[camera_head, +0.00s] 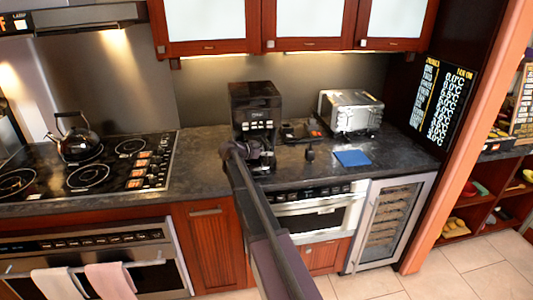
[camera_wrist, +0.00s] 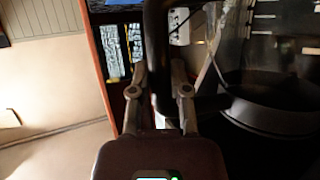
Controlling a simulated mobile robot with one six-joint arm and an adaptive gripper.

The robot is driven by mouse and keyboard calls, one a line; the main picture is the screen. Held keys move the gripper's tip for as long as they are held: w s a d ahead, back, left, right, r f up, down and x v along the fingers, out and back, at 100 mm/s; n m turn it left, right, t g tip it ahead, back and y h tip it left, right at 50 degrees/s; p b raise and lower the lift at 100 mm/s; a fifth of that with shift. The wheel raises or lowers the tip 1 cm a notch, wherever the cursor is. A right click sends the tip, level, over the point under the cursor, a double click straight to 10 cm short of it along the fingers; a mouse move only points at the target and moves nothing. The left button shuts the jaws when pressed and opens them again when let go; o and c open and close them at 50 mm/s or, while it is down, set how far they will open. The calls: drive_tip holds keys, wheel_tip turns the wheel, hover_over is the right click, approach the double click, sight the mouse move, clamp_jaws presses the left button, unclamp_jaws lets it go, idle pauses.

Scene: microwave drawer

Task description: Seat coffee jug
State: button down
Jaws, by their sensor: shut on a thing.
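The black coffee machine (camera_head: 256,108) stands on the dark counter, left of the toaster, with buttons on its front. My gripper (camera_head: 243,152) is at its lower front. In the wrist view my gripper (camera_wrist: 160,98) has its two fingers on either side of a dark upright handle and is shut on it. The coffee jug (camera_wrist: 268,105), dark and glassy with a black band, shows to the right of the fingers in the wrist view. In the head view the jug (camera_head: 264,160) is small and dark, partly hidden by my arm. I cannot tell whether it touches the machine's base.
A silver toaster (camera_head: 350,112) and a blue cloth (camera_head: 352,158) are right of the machine. The stove (camera_head: 90,170) with a kettle (camera_head: 76,140) is at left. Wall cabinets (camera_head: 310,25) hang above. A microwave drawer (camera_head: 318,215) sits under the counter.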

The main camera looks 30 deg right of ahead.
idle(0.3)
drive_tip(key=c, duration=0.5)
unclamp_jaws()
drive_tip(key=shift+a, duration=0.1)
drive_tip(key=s+a+f+n+y, duration=0.4)
drive_tip(key=s+a+n, duration=0.1)
drive_tip(key=s+a, duration=0.4)
drive_tip(key=s+a+f+n+g+y, duration=0.1)
drive_tip(key=s+a+f+n+y, duration=0.2)
drive_tip(key=s+a, duration=0.6)
drive_tip(key=s+a+f+n+g+y, duration=0.1)
drive_tip(key=s+a+f+n+y, duration=0.3)
drive_tip(key=s, duration=0.9)
drive_tip(key=a+n+y, duration=0.2)
drive_tip(key=a+n, duration=0.2)
drive_tip(key=a, duration=0.1)
drive_tip(key=shift+s+a+f, duration=0.3)
drive_tip(key=shift+a, duration=0.05)
